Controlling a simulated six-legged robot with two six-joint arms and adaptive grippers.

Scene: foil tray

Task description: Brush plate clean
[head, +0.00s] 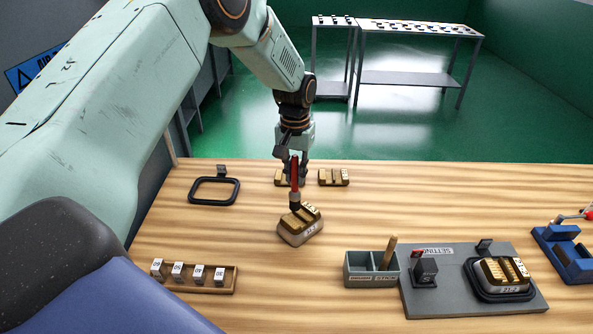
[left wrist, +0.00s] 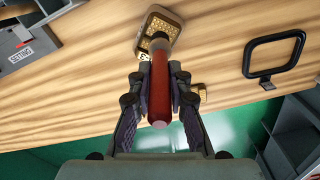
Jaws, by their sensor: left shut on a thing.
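My left gripper (head: 292,165) is shut on a brush with a red handle (head: 295,175), held upright over the table. The dark brush head (head: 295,203) points down at the near gold-topped plate block (head: 302,229), at its upper left corner; I cannot tell whether it touches. The block sits turned at an angle on the table. In the left wrist view the red handle (left wrist: 160,95) lies between the fingers and the brush end covers part of the gold plate (left wrist: 153,22). My right gripper is not in view.
A second gold block (head: 503,272) sits on a grey board (head: 420,300) at right, beside a grey two-compartment holder (head: 360,270) with a wooden stick. Several tags stand in a wooden tray (head: 215,285). A black frame (head: 213,203) and smaller gold blocks (head: 334,178) lie behind.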

